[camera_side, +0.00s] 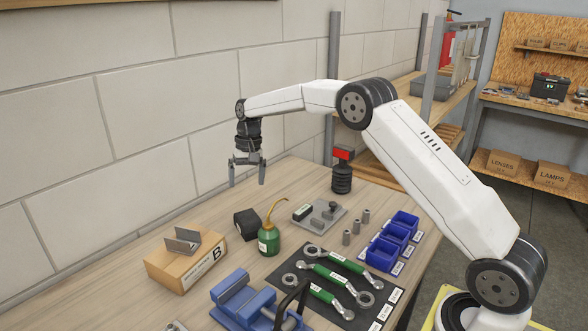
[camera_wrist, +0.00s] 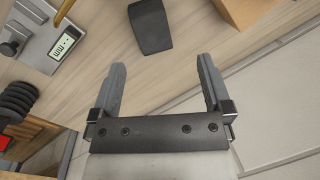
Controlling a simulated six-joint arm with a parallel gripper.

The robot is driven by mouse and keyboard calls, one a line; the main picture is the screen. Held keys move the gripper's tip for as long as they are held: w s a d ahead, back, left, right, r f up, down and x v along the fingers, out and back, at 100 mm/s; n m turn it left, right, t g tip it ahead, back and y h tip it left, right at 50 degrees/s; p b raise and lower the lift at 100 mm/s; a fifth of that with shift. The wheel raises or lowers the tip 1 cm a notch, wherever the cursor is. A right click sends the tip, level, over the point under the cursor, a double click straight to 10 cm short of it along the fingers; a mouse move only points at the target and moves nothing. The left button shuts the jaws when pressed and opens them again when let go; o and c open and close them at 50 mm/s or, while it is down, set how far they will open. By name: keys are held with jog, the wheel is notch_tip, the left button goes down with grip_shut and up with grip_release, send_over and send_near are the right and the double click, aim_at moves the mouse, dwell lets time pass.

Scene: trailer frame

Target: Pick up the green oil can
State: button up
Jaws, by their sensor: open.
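The green oil can (camera_side: 269,238) stands upright on the wooden bench in the side view, with a thin brass-coloured spout rising from its top. My gripper (camera_side: 247,183) is open and empty, pointing down high above the back of the bench near the wall, to the left of and behind the can. In the wrist view, my gripper (camera_wrist: 162,80) shows two dark fingers spread apart with nothing between them.
A black block (camera_side: 247,224) sits close beside the can; it also shows in the wrist view (camera_wrist: 150,27). A cardboard box (camera_side: 183,266) marked B, a blue vise (camera_side: 245,303), a black mat (camera_side: 285,270) with wrenches, and blue bins (camera_side: 384,254) surround it. The block wall (camera_side: 150,130) runs behind.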

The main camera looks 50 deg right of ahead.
aim_at(269, 239)
jog(key=s+d+m+t+y, duration=0.1)
jog(key=s+m+t+y, duration=0.2)
jog(key=s+m+t, duration=0.65)
jog(key=s+d+m+t+y, duration=0.15)
jog(key=s+m, duration=0.35)
jog(key=m, duration=0.9)
jog(key=shift+y, duration=0.45)
notch_tip(269, 239, down, 12)
jog(key=shift+a+r, duration=0.1)
jog(key=shift+a, duration=0.05)
jog(key=shift+x, duration=1.35)
jog(key=shift+w, duration=0.1)
jog(key=shift+x, duration=2.55)
